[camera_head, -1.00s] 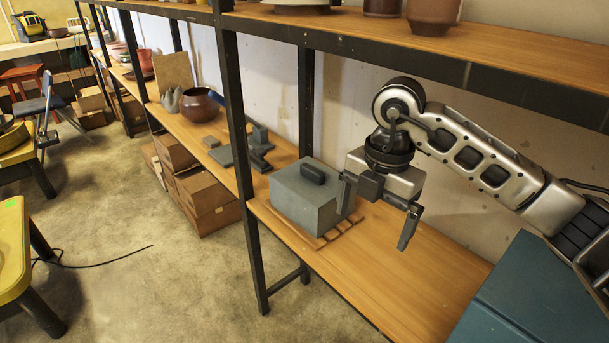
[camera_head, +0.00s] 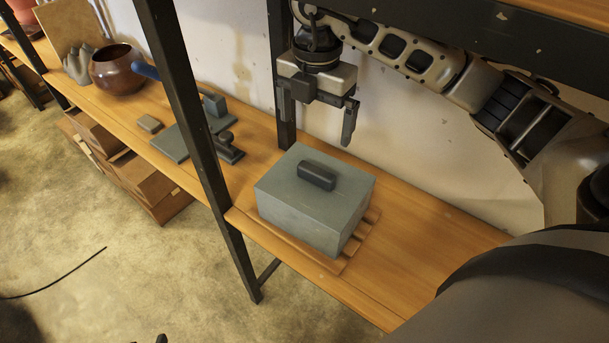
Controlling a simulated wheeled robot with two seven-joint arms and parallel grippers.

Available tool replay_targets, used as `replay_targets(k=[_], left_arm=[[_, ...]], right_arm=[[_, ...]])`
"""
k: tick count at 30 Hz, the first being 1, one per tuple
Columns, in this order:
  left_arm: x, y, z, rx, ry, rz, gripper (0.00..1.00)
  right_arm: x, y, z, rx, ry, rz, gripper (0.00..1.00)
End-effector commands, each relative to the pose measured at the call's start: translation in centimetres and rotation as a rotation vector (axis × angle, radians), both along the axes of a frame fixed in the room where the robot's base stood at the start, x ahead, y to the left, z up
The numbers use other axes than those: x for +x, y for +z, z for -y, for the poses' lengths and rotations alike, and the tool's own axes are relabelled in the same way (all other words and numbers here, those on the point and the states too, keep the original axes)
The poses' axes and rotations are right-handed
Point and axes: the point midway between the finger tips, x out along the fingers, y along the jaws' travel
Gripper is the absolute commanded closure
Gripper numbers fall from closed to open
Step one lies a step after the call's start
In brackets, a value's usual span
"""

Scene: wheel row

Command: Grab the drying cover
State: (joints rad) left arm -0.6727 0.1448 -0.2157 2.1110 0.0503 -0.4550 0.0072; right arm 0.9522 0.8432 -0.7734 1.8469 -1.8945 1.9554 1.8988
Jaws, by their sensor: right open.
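The drying cover (camera_head: 305,216) is a grey-green box with a dark handle (camera_head: 317,175) on its top. It sits on a slatted wooden board (camera_head: 362,243) on the shelf. My right gripper (camera_head: 316,122) hangs above and behind the cover, fingers pointing down and spread apart, with nothing between them. It is apart from the handle. My left gripper is not in view.
A black shelf post (camera_head: 196,145) stands just left of the cover. Beyond it are a grey slab with tools (camera_head: 182,139) and a brown pot (camera_head: 118,72). The wooden shelf (camera_head: 430,235) is bare right of the cover. An upper shelf beam (camera_head: 470,35) runs overhead.

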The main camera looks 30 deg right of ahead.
Motion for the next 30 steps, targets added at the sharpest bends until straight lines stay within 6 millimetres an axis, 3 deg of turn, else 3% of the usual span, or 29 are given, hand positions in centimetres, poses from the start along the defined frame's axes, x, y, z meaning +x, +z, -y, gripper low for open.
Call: replay_targets(k=[6, 14, 21, 30], left_arm=[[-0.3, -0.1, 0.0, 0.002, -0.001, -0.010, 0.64], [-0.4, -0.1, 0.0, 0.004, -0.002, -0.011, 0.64], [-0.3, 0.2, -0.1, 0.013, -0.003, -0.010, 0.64], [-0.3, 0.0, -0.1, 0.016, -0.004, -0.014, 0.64]], right_arm=[[-0.2, -4.0, 0.0, 0.000, 0.000, -0.004, 0.02], [-0.3, -6.1, 0.0, 0.000, 0.000, -0.002, 0.02], [-1.1, -9.5, -0.2, 0.000, 0.000, -0.004, 0.02], [-1.0, -10.9, -0.1, 0.000, 0.001, 0.000, 0.02]])
